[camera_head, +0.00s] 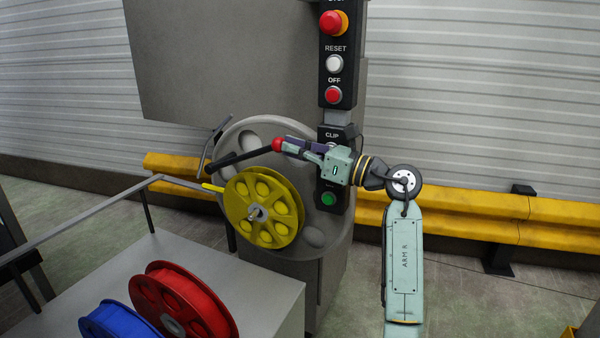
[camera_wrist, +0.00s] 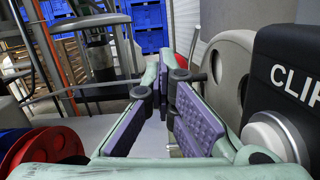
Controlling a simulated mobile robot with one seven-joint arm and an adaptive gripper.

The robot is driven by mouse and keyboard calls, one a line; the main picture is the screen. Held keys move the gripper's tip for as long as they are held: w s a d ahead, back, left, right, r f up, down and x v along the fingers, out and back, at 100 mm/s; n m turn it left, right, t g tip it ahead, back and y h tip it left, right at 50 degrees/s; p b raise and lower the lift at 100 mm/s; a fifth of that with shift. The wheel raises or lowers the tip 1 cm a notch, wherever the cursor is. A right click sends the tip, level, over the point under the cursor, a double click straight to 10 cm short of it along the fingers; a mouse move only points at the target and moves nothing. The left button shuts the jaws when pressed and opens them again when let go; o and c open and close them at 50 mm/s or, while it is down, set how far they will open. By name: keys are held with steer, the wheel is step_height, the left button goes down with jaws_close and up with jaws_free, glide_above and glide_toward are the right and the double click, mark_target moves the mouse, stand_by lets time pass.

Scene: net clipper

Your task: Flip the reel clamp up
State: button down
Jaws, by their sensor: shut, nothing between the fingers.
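The reel clamp shows in the head view as a black lever (camera_head: 240,157) with a red ball knob (camera_head: 277,145) at its right end. The lever slopes slightly up to the right across the grey disc, above the yellow reel (camera_head: 262,208). My gripper (camera_head: 288,146), with purple pads, is shut with nothing between its fingers. Its fingertips are right beside the knob, at the knob's right; whether they touch it I cannot tell.
A black button panel (camera_head: 334,75) stands behind my gripper; its CLIP button (camera_wrist: 270,140) is close by in the wrist view. A red reel (camera_head: 180,300) and a blue reel (camera_head: 115,322) are at lower left. A yellow guard rail (camera_head: 460,212) runs behind.

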steer(key=a+r, duration=0.1)
steer(key=r, duration=0.1)
steer(key=w+a+r+p, duration=0.1)
steer(key=r, duration=0.1)
steer(key=a+r, duration=0.1)
steer(key=r, duration=0.1)
steer(key=shift+w+a+r, duration=0.1)
steer(key=shift+w+a, duration=0.1)
steer(key=shift+w, duration=0.05)
stand_by(0.3)
